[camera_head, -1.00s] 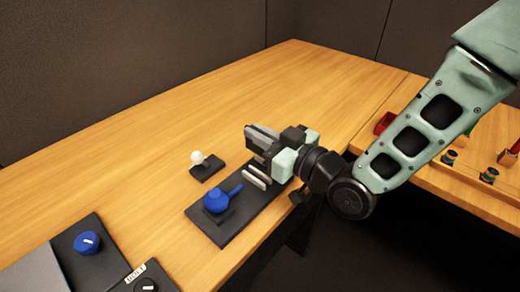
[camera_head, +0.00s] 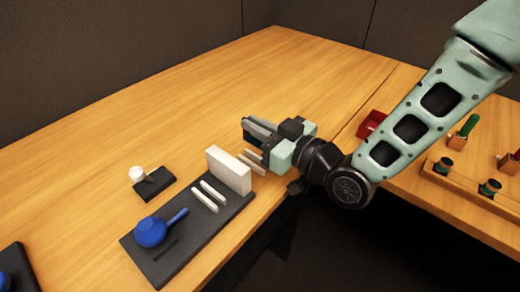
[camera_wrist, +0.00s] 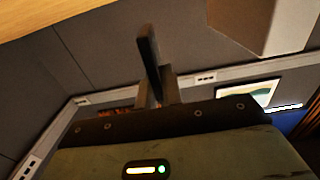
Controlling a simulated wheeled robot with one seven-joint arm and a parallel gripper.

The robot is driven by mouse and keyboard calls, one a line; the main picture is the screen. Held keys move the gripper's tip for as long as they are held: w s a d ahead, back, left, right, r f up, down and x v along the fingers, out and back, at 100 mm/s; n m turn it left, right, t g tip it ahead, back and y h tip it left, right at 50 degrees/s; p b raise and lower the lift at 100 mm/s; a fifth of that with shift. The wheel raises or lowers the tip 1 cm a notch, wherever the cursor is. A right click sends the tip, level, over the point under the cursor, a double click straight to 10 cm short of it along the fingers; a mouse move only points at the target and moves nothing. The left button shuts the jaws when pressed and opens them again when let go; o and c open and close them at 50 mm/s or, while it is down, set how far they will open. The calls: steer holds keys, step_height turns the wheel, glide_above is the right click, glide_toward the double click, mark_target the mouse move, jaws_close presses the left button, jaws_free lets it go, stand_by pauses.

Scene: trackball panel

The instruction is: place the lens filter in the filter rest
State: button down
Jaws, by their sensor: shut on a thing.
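My gripper (camera_head: 257,128) is above the table, just beyond the right end of a dark panel (camera_head: 178,262), its fingers pointing to the left. It is shut on a thin thing, taken to be the lens filter, which the fingers mostly hide. In the wrist view a narrow dark upright shape (camera_wrist: 149,55) shows at the fingers; I cannot tell filter from finger there. Two pale parallel bars (camera_head: 210,195) stand on the panel beside an upright white block (camera_head: 228,170). More bars (camera_head: 252,162) show between block and gripper. Which of these is the filter rest is unclear.
A blue round thing with a handle (camera_head: 152,231) sits on the panel's near end. A white ball (camera_head: 136,173) on a small dark base (camera_head: 154,186) is to the left. A red tray (camera_head: 371,122) and a wooden rack (camera_head: 462,182) are on the right. The table's far side is clear.

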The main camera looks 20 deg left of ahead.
mark_target(257, 147)
steer(key=shift+f, duration=3.05)
steer(key=shift+f, duration=0.1)
steer(key=shift+f+b, duration=0.15)
steer(key=shift+b, duration=0.15)
steer(key=c, duration=1.6)
jaws_free()
steer(key=shift+o, duration=0.2)
steer(key=shift+r, duration=0.25)
steer(key=b+v, duration=0.1)
steer(key=v, duration=1.1)
